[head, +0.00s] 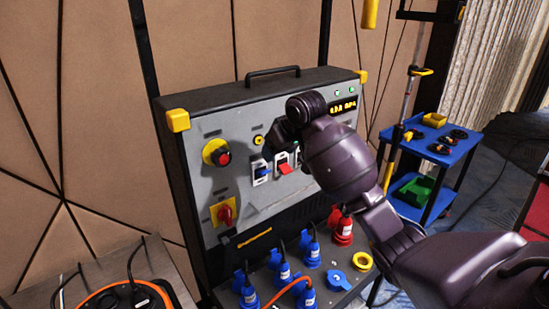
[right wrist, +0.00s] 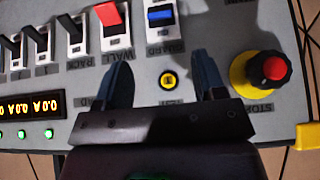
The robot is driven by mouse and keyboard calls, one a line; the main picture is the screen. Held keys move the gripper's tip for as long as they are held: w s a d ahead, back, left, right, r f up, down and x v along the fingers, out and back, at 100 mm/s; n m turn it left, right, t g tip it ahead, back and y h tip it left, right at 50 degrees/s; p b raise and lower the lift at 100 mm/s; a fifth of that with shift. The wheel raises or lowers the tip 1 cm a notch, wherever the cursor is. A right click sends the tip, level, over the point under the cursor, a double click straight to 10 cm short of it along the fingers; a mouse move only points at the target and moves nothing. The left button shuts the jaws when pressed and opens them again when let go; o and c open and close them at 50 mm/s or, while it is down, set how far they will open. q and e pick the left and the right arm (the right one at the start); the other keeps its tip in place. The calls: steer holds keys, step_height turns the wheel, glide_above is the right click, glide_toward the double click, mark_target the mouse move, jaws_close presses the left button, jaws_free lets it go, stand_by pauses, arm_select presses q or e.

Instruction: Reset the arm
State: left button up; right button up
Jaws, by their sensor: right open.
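A grey control panel (head: 240,122) stands in front of my right arm in the head view. My right gripper (right wrist: 163,72) is open and empty over the panel's upper part. Its two dark fingers lie either side of a small yellow-ringed round control (right wrist: 169,80), which also shows in the head view (head: 258,140). A blue switch (right wrist: 160,15) and a red switch (right wrist: 110,14) sit beyond the fingertips. In the head view my right wrist and forearm cover part of the panel, and the fingertips are hard to make out. My left gripper is not in view.
A red stop knob (right wrist: 275,68) on a yellow base is right of the fingers. A red rotary switch (head: 224,212) is low on the panel. Blue plugs (head: 283,274) and a red plug (head: 343,230) stand below. A blue cart (head: 460,150) is at right.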

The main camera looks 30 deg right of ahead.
steer(key=shift+s+r, duration=0.15)
steer(key=shift+r, duration=0.05)
stand_by(0.5)
